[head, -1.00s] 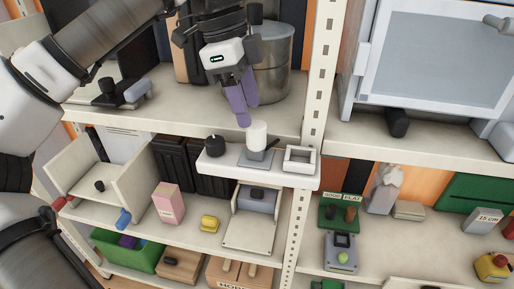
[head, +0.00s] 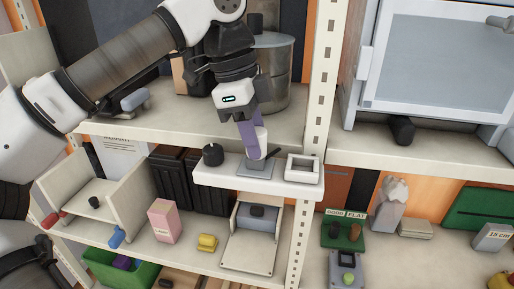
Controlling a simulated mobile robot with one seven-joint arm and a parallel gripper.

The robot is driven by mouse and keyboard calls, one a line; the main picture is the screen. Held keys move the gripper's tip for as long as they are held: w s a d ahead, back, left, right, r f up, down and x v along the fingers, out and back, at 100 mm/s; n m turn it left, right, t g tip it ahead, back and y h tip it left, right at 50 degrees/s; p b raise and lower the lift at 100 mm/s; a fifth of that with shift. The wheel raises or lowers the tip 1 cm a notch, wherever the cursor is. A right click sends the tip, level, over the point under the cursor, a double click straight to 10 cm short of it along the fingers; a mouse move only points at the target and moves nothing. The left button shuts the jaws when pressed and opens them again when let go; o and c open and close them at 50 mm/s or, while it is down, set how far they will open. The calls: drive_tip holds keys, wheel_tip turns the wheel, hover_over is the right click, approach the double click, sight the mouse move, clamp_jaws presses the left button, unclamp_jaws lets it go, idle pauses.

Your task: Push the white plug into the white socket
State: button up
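The white plug (head: 262,138) is a small white cylinder above the grey plate (head: 255,169) on a white ledge (head: 232,180). My gripper (head: 254,152) points down at it, and its purple fingers overlap the plug's left side. I cannot tell whether the fingers are closed on it or only beside it. The white socket (head: 304,169) is a square white frame with an open middle, on the right end of the same ledge. A black knob-like piece (head: 213,155) stands on the ledge's left part.
A rack post (head: 316,90) rises close to the right of the plug. A metal canister (head: 273,75) stands on the shelf behind my gripper. Below the ledge are a pink carton (head: 164,220), a yellow block (head: 207,242) and a grey device on a stand (head: 257,217).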

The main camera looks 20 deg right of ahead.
sight(264, 131)
drive_tip(key=shift+c, duration=1)
drive_tip(key=shift+r, duration=0.15)
drive_tip(key=shift+r+p, duration=0.85)
drive_tip(key=shift+r, duration=0.1)
drive_tip(key=shift+r+p, duration=2.1)
drive_tip(key=shift+r, duration=0.35)
drive_tip(key=shift+f, duration=0.2)
